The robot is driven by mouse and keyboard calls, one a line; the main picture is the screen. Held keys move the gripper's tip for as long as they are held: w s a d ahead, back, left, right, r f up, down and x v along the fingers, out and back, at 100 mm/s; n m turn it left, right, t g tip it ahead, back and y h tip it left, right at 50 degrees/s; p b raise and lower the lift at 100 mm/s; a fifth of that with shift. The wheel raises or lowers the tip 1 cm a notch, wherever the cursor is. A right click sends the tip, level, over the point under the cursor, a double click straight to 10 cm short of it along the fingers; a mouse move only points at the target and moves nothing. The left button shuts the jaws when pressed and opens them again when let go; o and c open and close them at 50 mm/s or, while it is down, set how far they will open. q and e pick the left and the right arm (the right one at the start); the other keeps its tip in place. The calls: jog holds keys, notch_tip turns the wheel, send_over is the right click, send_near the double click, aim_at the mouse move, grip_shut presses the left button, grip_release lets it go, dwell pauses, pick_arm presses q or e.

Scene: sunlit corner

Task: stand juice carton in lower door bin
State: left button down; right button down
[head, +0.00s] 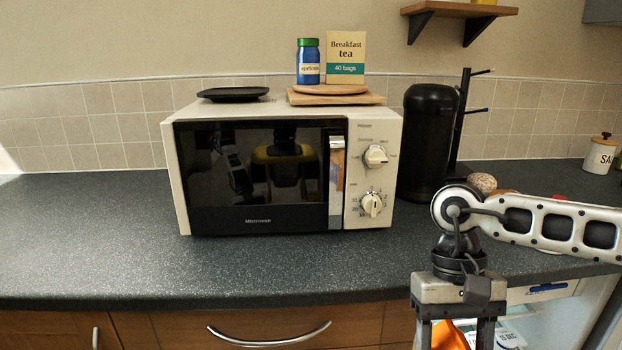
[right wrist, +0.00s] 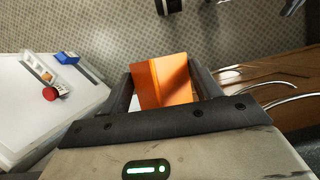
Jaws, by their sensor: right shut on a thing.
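My right gripper (head: 455,335) points down at the lower right of the head view, in front of the counter's edge, shut on the orange juice carton (head: 448,338). Only a small part of the carton shows there; the frame's bottom edge cuts off the rest. In the right wrist view the carton (right wrist: 165,84) shows orange between the two dark fingers, clear of the patterned floor behind it. A white open door or shelf unit (right wrist: 35,110) lies to its left, apart from the carton. Its lower bin cannot be made out. My left gripper is not in view.
The white unit holds a blue box (right wrist: 66,57), a red round thing (right wrist: 50,94) and a pale tray (right wrist: 38,68). Wooden drawers with metal handles (right wrist: 280,98) are on the right. The microwave (head: 280,170) and black bin (head: 428,140) stand on the counter (head: 90,250).

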notch_tip(320, 180, down, 3)
jog(key=shift+s+r, duration=0.1)
jog(key=shift+r, duration=0.05)
dwell(0.3)
jog(key=shift+a+r, duration=0.1)
jog(key=shift+r, duration=0.05)
dwell(0.3)
dwell(0.4)
